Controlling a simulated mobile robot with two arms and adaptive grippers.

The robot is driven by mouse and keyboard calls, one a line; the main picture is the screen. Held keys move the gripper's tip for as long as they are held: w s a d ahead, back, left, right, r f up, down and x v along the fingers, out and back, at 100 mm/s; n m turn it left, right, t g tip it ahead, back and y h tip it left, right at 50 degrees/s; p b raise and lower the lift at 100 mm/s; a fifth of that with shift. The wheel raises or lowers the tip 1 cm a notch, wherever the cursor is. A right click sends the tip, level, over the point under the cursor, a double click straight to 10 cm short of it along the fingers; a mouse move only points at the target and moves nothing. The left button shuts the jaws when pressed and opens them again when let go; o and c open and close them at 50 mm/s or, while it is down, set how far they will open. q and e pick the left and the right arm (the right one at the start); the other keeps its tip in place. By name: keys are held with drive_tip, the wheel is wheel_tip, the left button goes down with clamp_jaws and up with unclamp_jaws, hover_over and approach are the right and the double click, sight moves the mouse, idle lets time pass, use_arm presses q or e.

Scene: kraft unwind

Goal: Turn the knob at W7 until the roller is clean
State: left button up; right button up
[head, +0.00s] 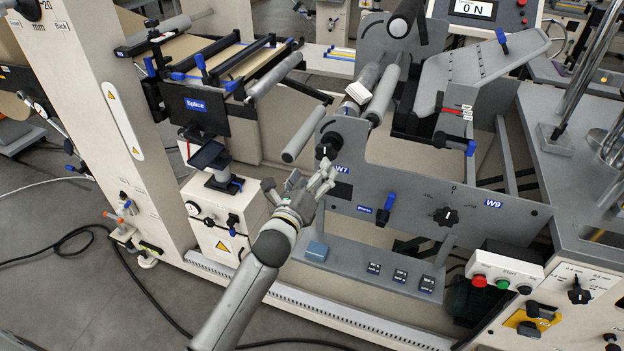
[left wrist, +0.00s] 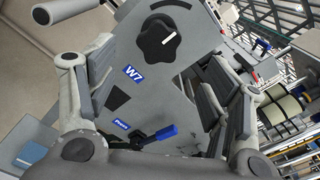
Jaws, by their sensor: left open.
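The W7 knob (head: 328,146) is a black lobed knob with a white pointer line, on the upper left of the grey side plate (head: 420,196). Its blue W7 label (head: 342,169) is just below. In the left wrist view the knob (left wrist: 166,40) shows large, its pointer slanting up to the right. My left gripper (head: 313,178) is open and empty, just in front of and below the knob; its fingers also spread apart in the left wrist view (left wrist: 160,66), not touching the knob. Grey rollers (head: 384,93) lie behind the plate, with a whitish patch (head: 360,93) beside them.
A blue lever (head: 386,208) and the W9 knob (head: 446,216) are on the same plate to the right. A button box (head: 503,279) is lower right.

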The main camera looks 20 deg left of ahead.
sight(325, 155)
use_arm(q)
drive_tip(key=shift+w+d+f+b, duration=0.1)
drive_tip(key=shift+w+b, duration=0.9)
drive_tip(key=shift+w, duration=1.4)
drive_tip(key=shift+w+d+f+b, duration=0.1)
drive_tip(key=shift+w+b, duration=0.85)
drive_tip(key=shift+w, duration=1.45)
drive_tip(key=shift+r, duration=0.1)
